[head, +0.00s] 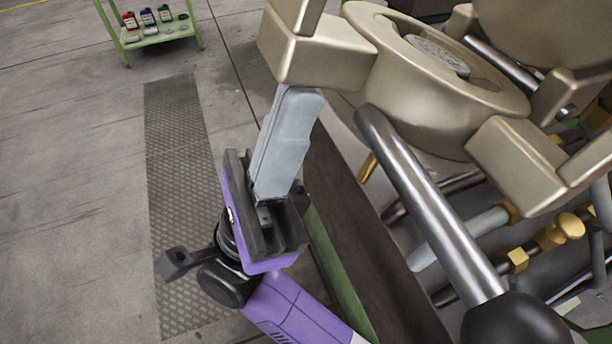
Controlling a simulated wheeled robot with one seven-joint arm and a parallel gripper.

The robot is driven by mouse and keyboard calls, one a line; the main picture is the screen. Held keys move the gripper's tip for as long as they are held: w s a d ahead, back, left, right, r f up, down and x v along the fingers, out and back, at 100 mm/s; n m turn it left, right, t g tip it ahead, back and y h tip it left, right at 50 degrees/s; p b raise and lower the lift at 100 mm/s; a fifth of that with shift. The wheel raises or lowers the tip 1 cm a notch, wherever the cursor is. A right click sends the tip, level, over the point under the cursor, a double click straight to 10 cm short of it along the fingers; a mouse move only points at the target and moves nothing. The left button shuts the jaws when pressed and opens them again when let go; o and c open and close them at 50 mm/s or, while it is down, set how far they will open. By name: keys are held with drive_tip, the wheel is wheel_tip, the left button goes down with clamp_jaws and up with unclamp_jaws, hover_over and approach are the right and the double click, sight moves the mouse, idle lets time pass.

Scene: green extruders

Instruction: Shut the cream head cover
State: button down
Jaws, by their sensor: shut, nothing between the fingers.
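The cream head cover (458,105) fills the upper right of the head view. It is a thick metallic beige piece with a round, dished middle and blocky lugs around its rim. One lug (316,60) juts out to the left. My gripper (302,97) points up the picture, its long grey fingers shut together with nothing between them. The fingertips are right at the underside of that left lug, which hides their very ends. I cannot tell whether they touch it. The upper right of the cover runs out of view.
A steel bar (425,195) with a black knob (515,322) crosses in front of the machine. Brass fittings (558,233) and pipes lie below. A green-edged dark beam (365,250) runs beside my arm. Open floor lies left, with a green cart (155,38) holding small bottles.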

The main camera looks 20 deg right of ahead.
sight(347, 40)
drive_tip(key=d+r+y, duration=0.1)
drive_tip(key=r+y, duration=0.1)
drive_tip(key=r, duration=0.1)
drive_tip(key=d+r+y+p, duration=0.1)
drive_tip(key=r+y, duration=0.1)
drive_tip(key=r, duration=0.2)
drive_tip(key=d+r+y, duration=0.1)
drive_tip(key=r+y, duration=0.1)
drive_tip(key=r, duration=0.2)
drive_tip(key=shift+d+r, duration=0.2)
drive_tip(key=shift+d, duration=0.1)
drive_tip(key=d+r+y+p, duration=0.5)
drive_tip(key=d+r+y, duration=0.3)
drive_tip(key=d, duration=0.4)
drive_tip(key=shift+d+r+p, duration=0.35)
drive_tip(key=shift+r, duration=0.35)
drive_tip(key=shift+d, duration=0.15)
